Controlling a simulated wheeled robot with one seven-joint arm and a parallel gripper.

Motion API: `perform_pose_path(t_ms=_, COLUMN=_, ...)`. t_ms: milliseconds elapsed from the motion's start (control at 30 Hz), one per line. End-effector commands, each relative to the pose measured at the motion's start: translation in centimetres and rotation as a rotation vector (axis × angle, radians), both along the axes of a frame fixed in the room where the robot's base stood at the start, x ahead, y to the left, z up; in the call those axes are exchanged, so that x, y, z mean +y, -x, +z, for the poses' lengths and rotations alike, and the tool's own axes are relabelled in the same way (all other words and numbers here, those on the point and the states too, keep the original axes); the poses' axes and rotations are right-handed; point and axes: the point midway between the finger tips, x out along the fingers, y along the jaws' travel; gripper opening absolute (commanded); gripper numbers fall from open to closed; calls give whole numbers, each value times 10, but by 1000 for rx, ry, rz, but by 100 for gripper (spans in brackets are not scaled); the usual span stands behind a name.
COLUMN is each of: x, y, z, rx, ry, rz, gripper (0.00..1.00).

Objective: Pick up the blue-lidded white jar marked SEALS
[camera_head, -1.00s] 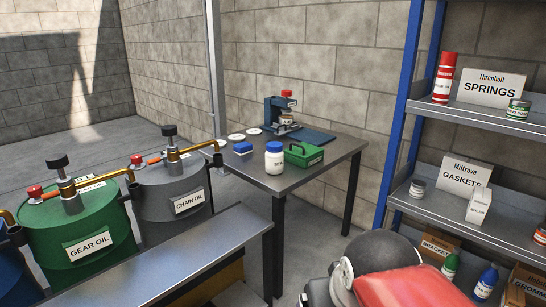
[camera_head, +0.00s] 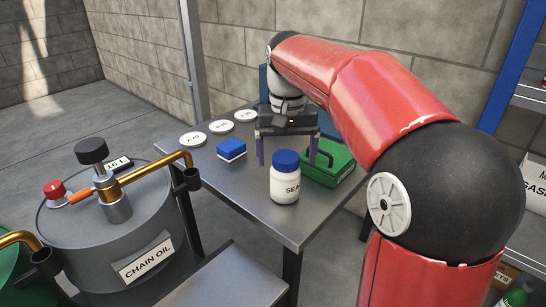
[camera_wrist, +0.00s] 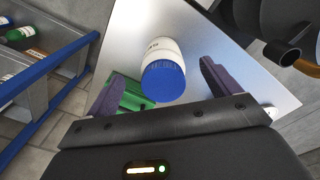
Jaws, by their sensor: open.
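The white jar (camera_head: 285,187) with a blue lid stands upright near the front corner of the metal table (camera_head: 255,215). Its label shows the letters "SEA", the rest turned out of sight. My gripper (camera_head: 288,158) is open and empty, above the table and behind the jar in the head view. In the wrist view the jar (camera_wrist: 161,70) shows lid toward me, ahead of and between the two purple fingers (camera_wrist: 160,88). No contact with the jar is visible.
A green case (camera_head: 328,163) stands close to the jar's right. A blue box (camera_head: 231,149) and several white discs (camera_head: 193,139) lie to the left. The CHAIN OIL drum (camera_head: 110,225) with its brass spout stands left of the table. A shelf rack (camera_head: 515,65) is at right.

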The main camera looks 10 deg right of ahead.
Motion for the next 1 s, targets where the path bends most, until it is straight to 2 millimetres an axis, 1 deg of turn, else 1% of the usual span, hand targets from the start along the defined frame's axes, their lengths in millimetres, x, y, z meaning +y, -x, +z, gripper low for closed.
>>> perform_pose_path(t_ms=167, x=-2, y=-5, z=-9, rx=12, ry=-7, rz=-5, gripper=88)
perform_pose_path(t_ms=367, x=-2, y=-6, z=-32, rx=11, ry=-6, rz=-5, gripper=88)
perform_pose_path(t_ms=600, x=-5, y=-14, z=-67, rx=11, ry=-7, rz=-6, gripper=88)
perform_pose_path(t_ms=700, x=-5, y=-14, z=-76, rx=9, ry=-7, rz=-7, gripper=88)
perform_pose_path(t_ms=967, x=-5, y=-14, z=-78, rx=8, ry=-7, rz=-5, gripper=88)
perform_pose_path(t_ms=1000, x=-5, y=-14, z=-78, rx=8, ry=-7, rz=-5, gripper=86)
